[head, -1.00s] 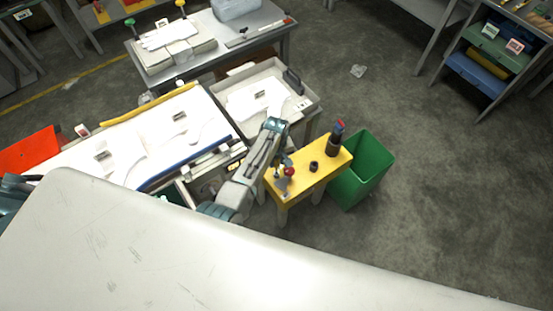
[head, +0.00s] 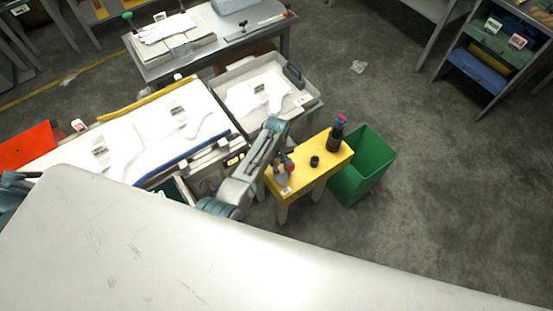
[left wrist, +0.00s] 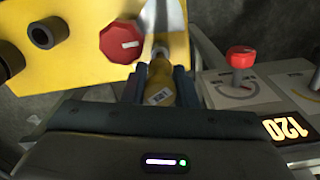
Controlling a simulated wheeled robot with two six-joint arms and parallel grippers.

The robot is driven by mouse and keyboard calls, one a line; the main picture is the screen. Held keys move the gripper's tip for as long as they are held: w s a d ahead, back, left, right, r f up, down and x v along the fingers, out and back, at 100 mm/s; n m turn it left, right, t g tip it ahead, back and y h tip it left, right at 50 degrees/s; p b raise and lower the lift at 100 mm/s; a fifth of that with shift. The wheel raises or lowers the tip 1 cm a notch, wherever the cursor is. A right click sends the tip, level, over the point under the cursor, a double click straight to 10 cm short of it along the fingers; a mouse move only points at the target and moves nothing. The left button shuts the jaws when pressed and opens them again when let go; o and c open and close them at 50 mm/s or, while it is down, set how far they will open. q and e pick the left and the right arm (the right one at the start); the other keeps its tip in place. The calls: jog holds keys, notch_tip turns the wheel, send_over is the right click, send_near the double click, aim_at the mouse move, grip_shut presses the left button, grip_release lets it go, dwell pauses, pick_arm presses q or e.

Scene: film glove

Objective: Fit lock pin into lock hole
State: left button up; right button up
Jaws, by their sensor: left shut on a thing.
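My left gripper (left wrist: 158,88) is shut on a yellow-brown piece with a white label (left wrist: 160,80), which I take to be the lock pin. A pale metallic end shows beyond the fingertips. A red octagonal knob (left wrist: 122,43) is just left of it, against the yellow stand. In the head view the left gripper (head: 284,165) is over the near left end of the yellow stand (head: 325,166), and the held piece is too small to make out. A black ring-shaped socket (left wrist: 48,32) stands on the yellow top. I cannot tell which opening is the lock hole.
A panel with a red-knobbed lever (left wrist: 240,57) and a lit display (left wrist: 287,127) is close on the right.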

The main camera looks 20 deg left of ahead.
pick_arm(q)
jog(key=shift+f, duration=0.3)
jog(key=shift+f+b, duration=0.35)
jog(key=shift+b, duration=0.1)
jog(key=shift+f+b, duration=0.3)
jog(key=shift+f, duration=0.05)
dwell(0.4)
